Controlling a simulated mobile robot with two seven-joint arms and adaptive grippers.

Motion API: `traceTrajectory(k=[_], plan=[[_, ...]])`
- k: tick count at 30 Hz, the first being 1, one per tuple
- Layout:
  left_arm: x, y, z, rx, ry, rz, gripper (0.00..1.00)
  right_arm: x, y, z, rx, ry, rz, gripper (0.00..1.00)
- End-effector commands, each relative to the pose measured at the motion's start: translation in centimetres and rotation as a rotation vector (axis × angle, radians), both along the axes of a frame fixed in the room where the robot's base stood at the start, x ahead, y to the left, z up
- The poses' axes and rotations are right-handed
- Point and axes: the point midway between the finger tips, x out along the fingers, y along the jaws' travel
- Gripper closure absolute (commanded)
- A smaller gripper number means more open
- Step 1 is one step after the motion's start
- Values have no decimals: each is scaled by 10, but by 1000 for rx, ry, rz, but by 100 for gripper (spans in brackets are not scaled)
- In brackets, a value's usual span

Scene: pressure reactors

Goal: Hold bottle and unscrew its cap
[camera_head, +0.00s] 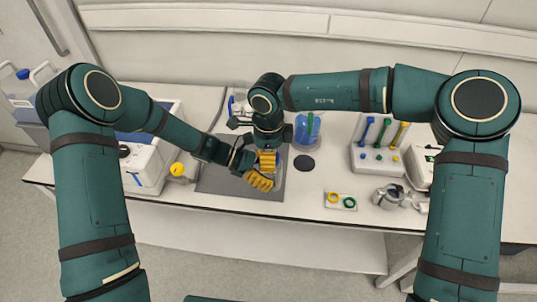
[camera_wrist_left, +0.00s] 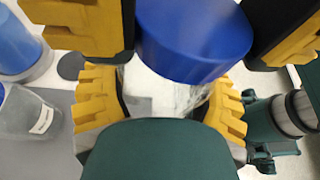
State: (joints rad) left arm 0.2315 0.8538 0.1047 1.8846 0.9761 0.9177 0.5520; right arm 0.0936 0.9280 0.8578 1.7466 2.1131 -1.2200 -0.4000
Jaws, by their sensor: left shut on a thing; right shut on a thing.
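The bottle (camera_wrist_left: 165,88) is clear and stands between the ridged yellow fingers of my left gripper (camera_head: 259,181), which is shut on it. In the head view most of the bottle is hidden behind the fingers. Its blue cap (camera_wrist_left: 195,40) is large in the left wrist view, at the top of the bottle. My right gripper (camera_head: 268,160) points down from above, with its yellow fingers on either side of the cap, shut on it. In the head view the cap is hidden by the right gripper. I cannot tell how far the cap is turned.
A grey mat (camera_head: 215,182) lies under the grippers. A blue-filled vessel (camera_head: 307,128) and a dark disc (camera_head: 304,163) are just to the right. A rack with coloured tools (camera_head: 378,160), a small ring tray (camera_head: 341,201) and a metal vessel (camera_head: 388,196) stand further right. A yellow-capped container (camera_head: 178,171) is left.

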Motion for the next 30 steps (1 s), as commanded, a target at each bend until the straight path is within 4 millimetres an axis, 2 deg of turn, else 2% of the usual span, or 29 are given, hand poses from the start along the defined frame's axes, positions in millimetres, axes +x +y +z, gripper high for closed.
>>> traceTrajectory(k=[17, 30], plan=[[3, 0, 2, -1, -3, 8, 100, -4, 2, 1, 2, 8, 5, 94], [3, 1, 0, 3, -1, 8, 100, -3, 2, 15, 2, 3, 4, 94]])
